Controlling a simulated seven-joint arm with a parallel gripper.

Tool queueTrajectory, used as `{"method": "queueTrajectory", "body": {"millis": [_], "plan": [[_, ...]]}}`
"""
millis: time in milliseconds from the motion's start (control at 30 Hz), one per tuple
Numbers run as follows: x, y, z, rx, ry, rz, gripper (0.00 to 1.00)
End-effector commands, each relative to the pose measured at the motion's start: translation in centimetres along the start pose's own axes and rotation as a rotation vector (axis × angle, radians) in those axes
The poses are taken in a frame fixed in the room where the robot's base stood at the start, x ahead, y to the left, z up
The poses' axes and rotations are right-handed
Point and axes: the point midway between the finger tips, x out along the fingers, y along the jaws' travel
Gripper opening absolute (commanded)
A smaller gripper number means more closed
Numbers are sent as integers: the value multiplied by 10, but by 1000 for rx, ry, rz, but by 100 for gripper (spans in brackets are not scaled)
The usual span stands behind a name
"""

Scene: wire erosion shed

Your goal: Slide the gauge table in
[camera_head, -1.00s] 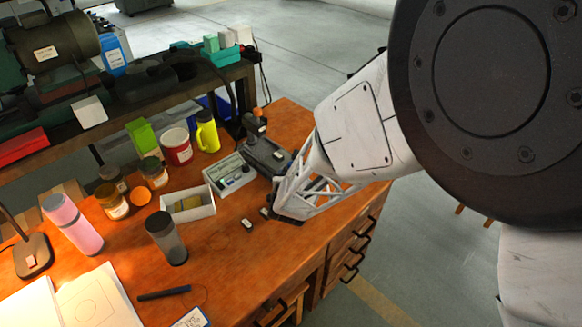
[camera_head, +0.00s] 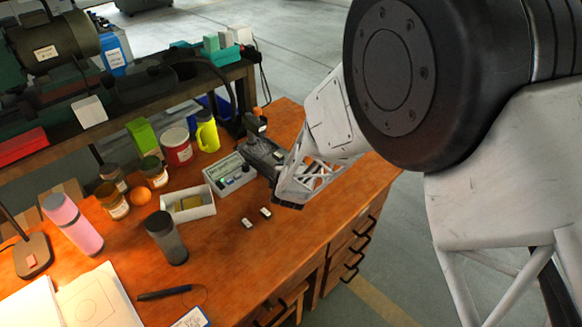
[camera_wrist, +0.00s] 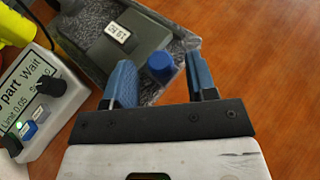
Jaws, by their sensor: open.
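The gauge (camera_head: 262,154) stands on the wooden bench in the head view, with an orange knob on top. The wrist view shows its speckled grey base (camera_wrist: 92,22) and a dark grey block with a white label (camera_wrist: 117,32), which looks like the gauge table. A blue knob (camera_wrist: 160,66) is at the block's near end. My gripper (camera_wrist: 159,60) is open, with one blue finger on each side of the knob. I cannot tell whether either finger touches it. In the head view my wrist hides the gauge's near end.
A white open box (camera_head: 188,205), two small pale blocks (camera_head: 256,218) and a dark cup (camera_head: 167,240) stand nearby. Bare bench lies to the right in the wrist view.

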Motion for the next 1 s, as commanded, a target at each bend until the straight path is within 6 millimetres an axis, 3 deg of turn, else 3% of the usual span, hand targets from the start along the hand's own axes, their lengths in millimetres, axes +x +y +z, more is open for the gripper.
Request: {"method": "queueTrajectory", "body": {"millis": [300, 633, 1000], "plan": [[1, 0, 0, 0, 0, 0, 52], [1, 0, 0, 0, 0, 0, 1], [6, 5, 2, 0, 1, 1, 0]]}}
